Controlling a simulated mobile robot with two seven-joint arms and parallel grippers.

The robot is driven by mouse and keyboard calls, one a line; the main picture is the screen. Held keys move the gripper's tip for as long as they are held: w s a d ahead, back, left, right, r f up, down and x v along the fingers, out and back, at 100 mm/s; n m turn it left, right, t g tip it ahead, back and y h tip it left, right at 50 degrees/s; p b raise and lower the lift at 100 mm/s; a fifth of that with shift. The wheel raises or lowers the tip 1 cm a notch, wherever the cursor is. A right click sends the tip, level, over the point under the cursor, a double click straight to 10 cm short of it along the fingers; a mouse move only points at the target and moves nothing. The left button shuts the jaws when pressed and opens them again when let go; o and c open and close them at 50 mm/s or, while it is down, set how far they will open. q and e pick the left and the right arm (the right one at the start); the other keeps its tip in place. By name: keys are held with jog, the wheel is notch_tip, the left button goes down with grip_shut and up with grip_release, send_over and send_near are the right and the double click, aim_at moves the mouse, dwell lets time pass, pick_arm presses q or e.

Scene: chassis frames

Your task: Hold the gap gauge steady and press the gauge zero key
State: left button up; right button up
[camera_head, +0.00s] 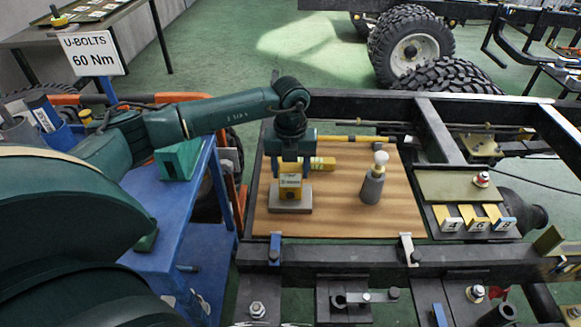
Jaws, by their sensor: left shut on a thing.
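The gap gauge (290,184) is a small yellow block with a dark label, standing on a grey base on the wooden board. My left gripper (291,163) comes down on it from above and is shut on it. The gauge looks upright. The zero key is too small to make out. My right gripper is not in view.
The wooden board (335,215) lies on the dark chassis frame. On it, right of the gauge, stands a grey cone-shaped holder (371,188) with a white ball on top. A yellow-handled tool (345,139) lies behind. A blue cart (165,215) stands left.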

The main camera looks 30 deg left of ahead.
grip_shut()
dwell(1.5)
